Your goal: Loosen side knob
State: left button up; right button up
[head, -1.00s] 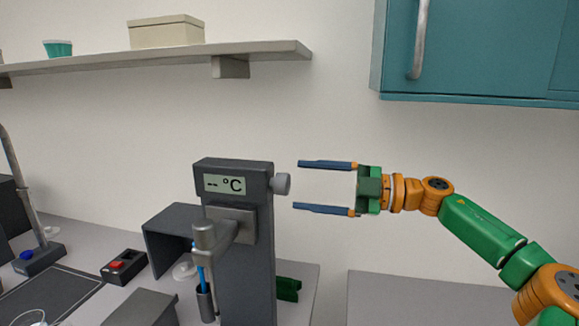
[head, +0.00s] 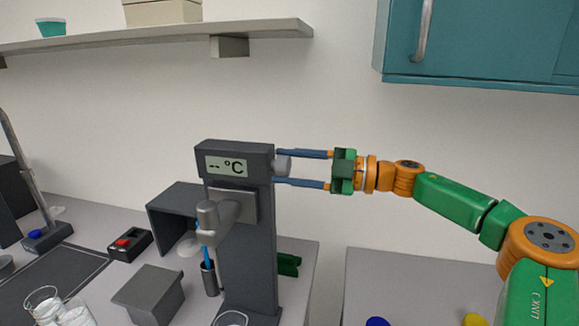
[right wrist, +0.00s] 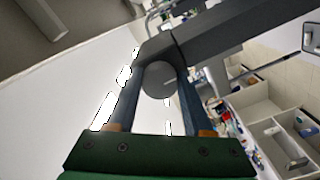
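The side knob (head: 283,166) is a grey cylinder on the right side of a dark grey upright unit (head: 247,235) with a "-- °C" display (head: 227,166). My right gripper (head: 276,167) comes in from the right with one blue finger above the knob and one below it. In the right wrist view the round knob face (right wrist: 158,80) sits between the two fingers, which appear to touch its sides. My left gripper is not in view.
A metal clamp arm (head: 225,212) juts from the unit's front, with a blue rod (head: 206,255) below it. A red-button box (head: 130,245) and glass beakers (head: 75,314) stand at left. A shelf (head: 150,38) and teal cabinet (head: 480,45) hang above.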

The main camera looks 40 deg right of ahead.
grip_shut()
jog(key=shift+f+n+b, duration=0.2)
jog(key=shift+n+b, duration=0.9)
jog(key=n+b, duration=0.2)
jog(key=n, duration=0.1)
jog(key=shift+n, duration=0.3)
jog(key=n+b, duration=0.2)
jog(key=n, duration=0.4)
jog(key=shift+r, duration=0.15)
jog(key=shift+r+n+b, duration=0.1)
jog(key=shift+n+b, duration=0.45)
jog(key=shift+n, duration=2.55)
jog(key=o, duration=0.8)
grip_release()
jog(key=shift+o, duration=0.2)
